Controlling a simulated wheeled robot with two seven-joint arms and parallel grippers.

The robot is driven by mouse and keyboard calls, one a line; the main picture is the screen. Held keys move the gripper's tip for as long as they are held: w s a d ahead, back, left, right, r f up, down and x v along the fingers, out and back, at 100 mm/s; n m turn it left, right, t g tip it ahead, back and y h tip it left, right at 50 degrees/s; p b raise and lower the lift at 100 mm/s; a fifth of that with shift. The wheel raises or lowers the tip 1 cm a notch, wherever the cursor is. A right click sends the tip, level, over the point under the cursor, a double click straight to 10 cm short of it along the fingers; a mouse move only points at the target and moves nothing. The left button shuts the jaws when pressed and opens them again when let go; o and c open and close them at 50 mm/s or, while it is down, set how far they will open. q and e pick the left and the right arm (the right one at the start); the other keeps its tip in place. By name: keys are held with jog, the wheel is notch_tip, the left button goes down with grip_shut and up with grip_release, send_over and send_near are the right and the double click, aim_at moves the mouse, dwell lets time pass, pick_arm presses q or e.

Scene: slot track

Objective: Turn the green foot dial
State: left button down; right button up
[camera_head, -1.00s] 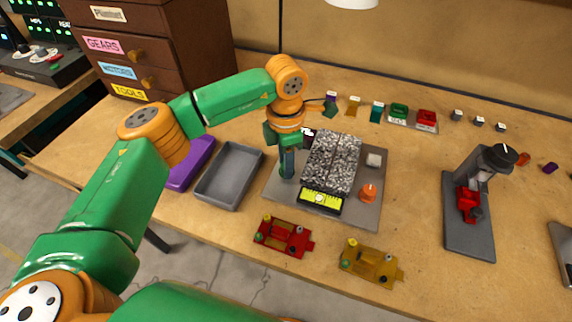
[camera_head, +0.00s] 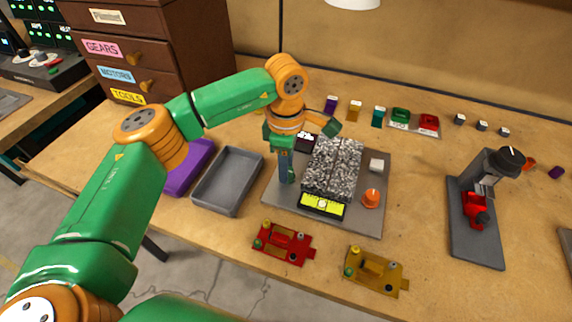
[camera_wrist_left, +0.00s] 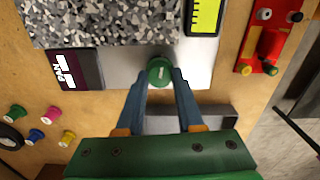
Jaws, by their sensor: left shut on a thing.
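The green foot dial (camera_wrist_left: 160,72) is a round green knob with a pale mark, on the grey base plate beside the speckled stone block (camera_wrist_left: 105,18). In the left wrist view my left gripper (camera_wrist_left: 160,76) has its two blue fingers closed around the dial, one on each side. In the head view my left gripper (camera_head: 287,178) points down at the left side of the stone block (camera_head: 332,165) and hides the dial. The yellow level (camera_head: 322,205) lies at the block's front edge. My right gripper is not in view.
A grey tray (camera_head: 228,181) is to the left. Red (camera_head: 283,243) and yellow (camera_head: 375,270) fixtures lie in front. A grey stand (camera_head: 477,225) is at the right.

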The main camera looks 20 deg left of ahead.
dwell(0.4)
pick_arm(q)
jog(key=c, duration=0.8)
grip_release()
notch_tip(320, 180, up, 7)
jog(key=shift+r, duration=0.1)
